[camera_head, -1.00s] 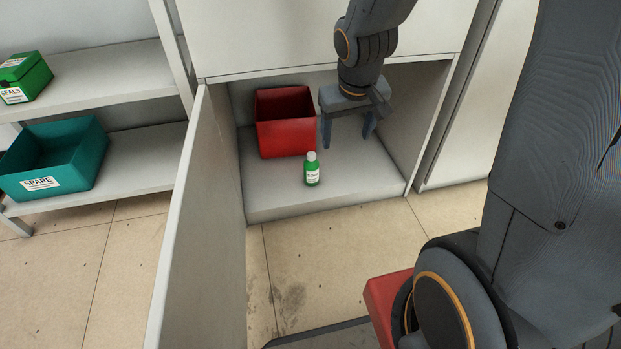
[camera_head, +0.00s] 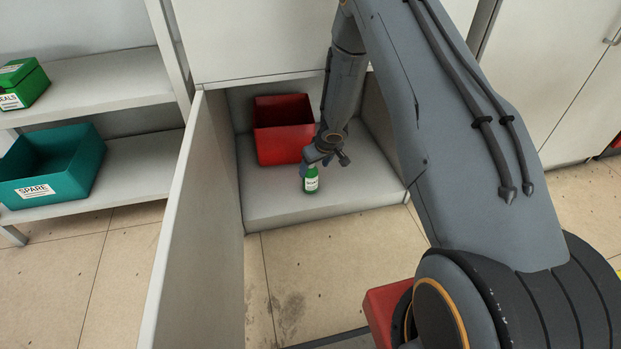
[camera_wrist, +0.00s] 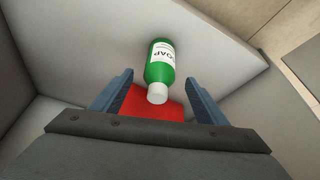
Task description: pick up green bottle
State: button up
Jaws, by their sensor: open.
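The green bottle (camera_head: 311,181) stands upright on the floor of the open cabinet. Its white label and white cap show in the wrist view, where the bottle (camera_wrist: 159,68) sits just beyond the fingertips, roughly centred between them. My gripper (camera_head: 317,160) is at the bottle's top in the head view, partly hiding the cap. In the wrist view my gripper (camera_wrist: 158,82) has its two blue fingers wide apart with nothing held between them. Whether a finger touches the bottle cannot be told.
A red bin (camera_head: 283,130) stands in the cabinet behind and left of the bottle. The open cabinet door (camera_head: 190,220) is on the left. A shelf on the far left holds a teal bin (camera_head: 52,170) and a green box (camera_head: 22,84). The cabinet floor (camera_head: 268,203) in front is clear.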

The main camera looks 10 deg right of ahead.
aim_at(311, 178)
jog(key=shift+w+a+f, duration=0.1)
jog(key=shift+a+f, duration=0.05)
jog(key=shift+f, duration=0.8)
jog(key=shift+b+x, duration=2.3)
jog(key=shift+x, duration=1.4)
jog(key=shift+c, duration=0.2)
jog(key=c, duration=1.3)
jog(key=shift+d+r, duration=0.15)
jog(key=shift+d, duration=0.1)
